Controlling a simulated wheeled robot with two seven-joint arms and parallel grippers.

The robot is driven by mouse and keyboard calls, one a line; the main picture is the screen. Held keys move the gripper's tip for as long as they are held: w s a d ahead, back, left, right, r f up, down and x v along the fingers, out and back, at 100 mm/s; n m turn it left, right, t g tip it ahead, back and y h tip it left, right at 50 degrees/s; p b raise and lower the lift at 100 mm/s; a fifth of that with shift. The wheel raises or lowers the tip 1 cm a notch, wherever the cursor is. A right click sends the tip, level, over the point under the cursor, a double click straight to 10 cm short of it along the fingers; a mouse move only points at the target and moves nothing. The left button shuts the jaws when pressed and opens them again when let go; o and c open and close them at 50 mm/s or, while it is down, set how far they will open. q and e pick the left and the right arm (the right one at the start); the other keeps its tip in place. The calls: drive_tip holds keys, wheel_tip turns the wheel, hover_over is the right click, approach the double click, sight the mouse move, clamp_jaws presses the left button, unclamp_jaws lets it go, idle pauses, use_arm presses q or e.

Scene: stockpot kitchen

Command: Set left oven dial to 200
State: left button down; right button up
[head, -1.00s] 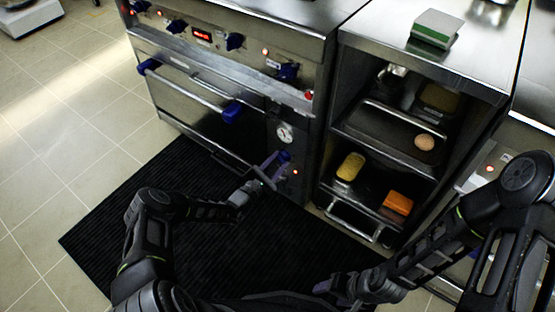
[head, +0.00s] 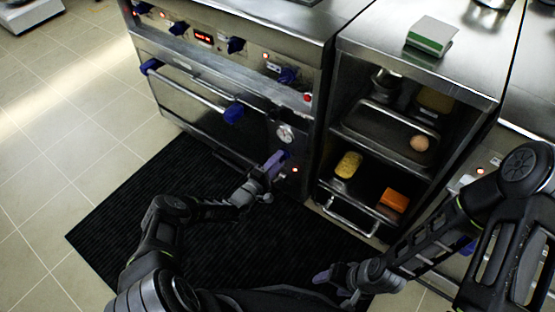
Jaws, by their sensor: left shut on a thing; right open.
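My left gripper (head: 274,163) is at the oven's lower right panel, below a round white gauge (head: 285,133) and beside a small lit red lamp (head: 295,170). It is shut on what appears to be the left oven dial, which its purple fingers mostly hide. The dial's marks and setting cannot be read. The oven (head: 190,95) has a closed door with a long steel handle with blue ends. My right gripper (head: 335,277) is open and empty, low in front over the dark mat.
A row of blue knobs (head: 236,45) and a red display (head: 204,38) run along the upper panel. An open steel shelf unit (head: 330,142) to the right holds a tray, a yellow sponge (head: 348,165) and an orange block (head: 392,201). A black mat (head: 130,215) covers the floor in front.

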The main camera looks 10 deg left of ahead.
use_arm(q)
drive_tip(key=shift+m, duration=0.5)
drive_tip(key=c, duration=1)
unclamp_jaws()
drive_tip(key=shift+o, duration=0.2)
drive_tip(key=shift+s, duration=0.1)
drive_tip(key=p+v, duration=0.2)
drive_tip(key=v, duration=0.5)
drive_tip(key=shift+s+p, duration=0.3)
drive_tip(key=shift+p, duration=0.1)
